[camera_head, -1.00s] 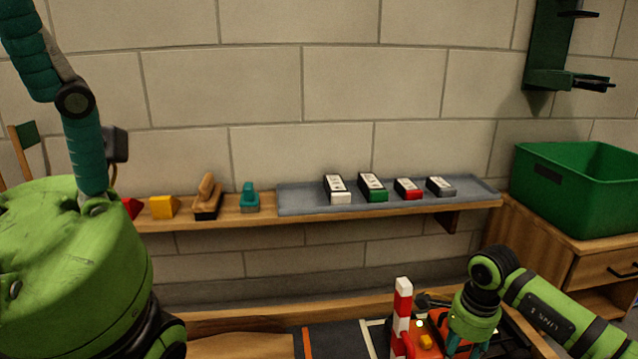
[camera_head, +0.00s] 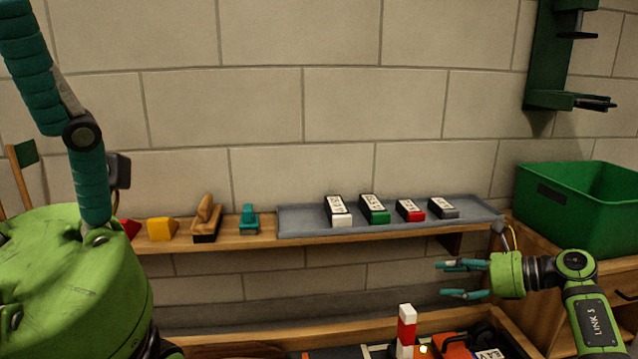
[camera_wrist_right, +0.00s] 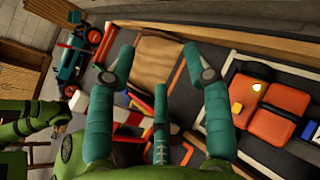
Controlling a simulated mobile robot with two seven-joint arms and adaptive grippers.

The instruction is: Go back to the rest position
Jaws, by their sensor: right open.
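My right gripper (camera_head: 464,279) is open and empty, with its teal fingers spread and pointing left in the head view. It hangs in the air above the right part of the wooden-edged table, apart from everything. In the right wrist view its fingers (camera_wrist_right: 165,65) frame the table below with nothing between them. My left gripper is not visible; only teal and green parts of my own body stand at the left. An orange car body (camera_head: 455,345) lies at the table's right, and also shows in the right wrist view (camera_wrist_right: 285,105). A red-and-white post (camera_head: 406,330) stands beside it.
A shelf tray (camera_head: 290,222) holds several labelled blocks; coloured blocks and a wooden tool sit left of it. A green bin (camera_head: 575,215) stands on a wooden cabinet at the right. A teal toy vehicle (camera_wrist_right: 72,62) shows in the wrist view. Air left of my right gripper is free.

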